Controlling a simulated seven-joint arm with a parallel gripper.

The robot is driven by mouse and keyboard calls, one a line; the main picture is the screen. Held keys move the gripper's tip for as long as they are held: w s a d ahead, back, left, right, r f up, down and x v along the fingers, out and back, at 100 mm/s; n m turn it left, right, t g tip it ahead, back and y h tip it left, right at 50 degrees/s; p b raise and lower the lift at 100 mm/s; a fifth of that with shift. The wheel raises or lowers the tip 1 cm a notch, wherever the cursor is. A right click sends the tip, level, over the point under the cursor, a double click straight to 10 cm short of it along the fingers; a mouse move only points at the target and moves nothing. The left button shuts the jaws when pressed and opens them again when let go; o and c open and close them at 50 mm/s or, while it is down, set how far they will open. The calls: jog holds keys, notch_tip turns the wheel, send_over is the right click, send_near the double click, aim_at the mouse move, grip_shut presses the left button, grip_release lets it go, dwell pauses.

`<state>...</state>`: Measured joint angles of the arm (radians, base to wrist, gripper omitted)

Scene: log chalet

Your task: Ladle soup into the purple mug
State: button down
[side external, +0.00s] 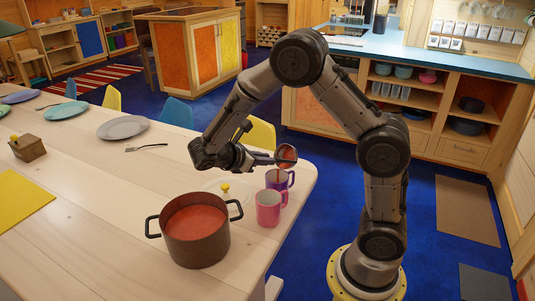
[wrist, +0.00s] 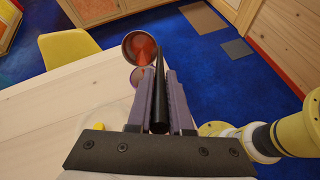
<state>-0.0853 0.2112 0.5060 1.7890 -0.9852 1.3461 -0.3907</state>
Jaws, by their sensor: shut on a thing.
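My gripper (side external: 252,160) is shut on the dark handle of the ladle (side external: 287,153). In the wrist view the handle runs between the two fingers (wrist: 160,100), and the ladle bowl (wrist: 139,46) shows red soup inside. The bowl is tilted and hangs just above the purple mug (side external: 280,180), near the table's right end. The dark pot (side external: 198,248) of red soup stands at the front of the table.
A pink mug (side external: 268,209) stands just in front of the purple one. A clear lid with a yellow knob (side external: 225,189) lies between pot and mugs. Plates (side external: 122,127), a fork (side external: 147,146), a small wooden box (side external: 28,148) and a yellow mat (side external: 20,200) are farther left.

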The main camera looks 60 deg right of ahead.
jog(key=shift+w+a+f+h, duration=0.1)
jog(key=shift+a+f+h, duration=0.2)
jog(key=shift+f, duration=0.1)
jog(key=shift+r+t+y, duration=0.4)
jog(key=shift+r+y, duration=1.3)
jog(key=shift+r, duration=0.35)
